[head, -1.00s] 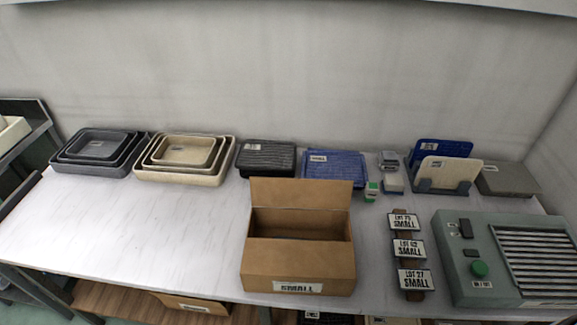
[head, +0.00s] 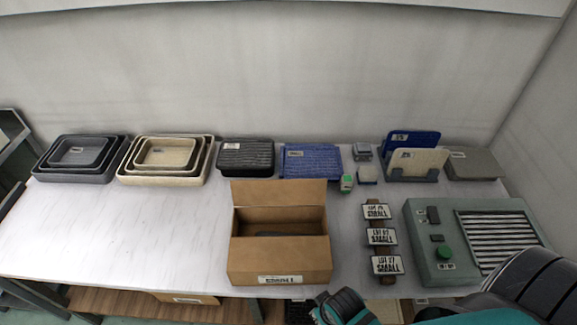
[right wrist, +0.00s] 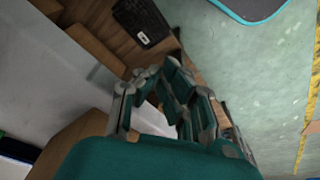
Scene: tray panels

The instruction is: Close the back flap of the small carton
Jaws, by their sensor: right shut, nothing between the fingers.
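The small carton (head: 279,262) is an open brown box with a SMALL label, near the table's front edge in the head view. Its back flap (head: 279,192) stands up along the rear edge, leaning slightly back. A dark item partly shows inside the opening. My right gripper (right wrist: 168,78) is shut and empty in the right wrist view, out past the table's front edge. A brown surface beside it there (right wrist: 78,135) seems to be the carton, apart from the fingertips. In the head view my right arm enters at bottom right; its fingers cannot be made out. My left gripper is not in view.
The lot sign stand (head: 381,237) and a green-grey machine (head: 425,245) stand right of the carton. Nested trays (head: 165,176), a black tray (head: 246,155) and a blue tray (head: 312,161) line the back. The table (head: 130,230) is clear on the left.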

